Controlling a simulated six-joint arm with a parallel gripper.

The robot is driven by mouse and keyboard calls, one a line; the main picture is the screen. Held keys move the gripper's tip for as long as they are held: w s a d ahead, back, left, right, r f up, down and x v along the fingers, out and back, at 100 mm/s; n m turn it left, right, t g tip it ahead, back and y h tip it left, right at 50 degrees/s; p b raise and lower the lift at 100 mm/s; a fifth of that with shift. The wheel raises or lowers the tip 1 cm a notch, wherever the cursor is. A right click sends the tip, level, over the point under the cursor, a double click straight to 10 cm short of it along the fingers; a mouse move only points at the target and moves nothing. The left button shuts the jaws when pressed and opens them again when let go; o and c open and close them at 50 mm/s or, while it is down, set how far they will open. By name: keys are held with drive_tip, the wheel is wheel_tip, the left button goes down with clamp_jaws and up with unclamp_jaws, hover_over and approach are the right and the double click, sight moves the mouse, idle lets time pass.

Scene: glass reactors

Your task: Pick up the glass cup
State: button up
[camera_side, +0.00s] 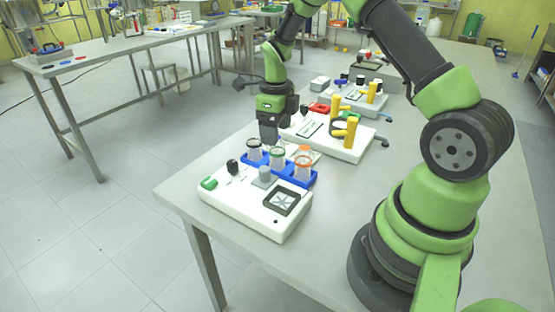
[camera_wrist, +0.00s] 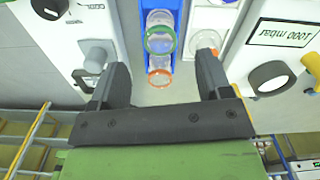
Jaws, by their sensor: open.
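In the side view, one has a dark rim (camera_side: 254,152), one a green rim (camera_side: 278,159) and one an orange rim (camera_side: 303,170). My gripper (camera_side: 268,136) points down by the rack's left end, its tips partly hard to see. In the wrist view, my gripper (camera_wrist: 162,64) is open and empty. The orange-rimmed cup (camera_wrist: 159,78) shows between its fingers, with the green-rimmed cup (camera_wrist: 160,43) just beyond. I cannot tell the exact height gap.
The nearest device (camera_side: 240,205) has a knob and a square stirring plate (camera_side: 283,202). A second white device with yellow handles (camera_side: 351,133) stands behind it, with another farther back. The bench's front left is bare.

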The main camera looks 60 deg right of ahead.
sight(278, 150)
drive_tip(key=f, duration=0.7)
drive_tip(key=shift+s+f, duration=0.2)
drive_tip(key=shift+f, duration=0.15)
drive_tip(key=c, duration=0.9)
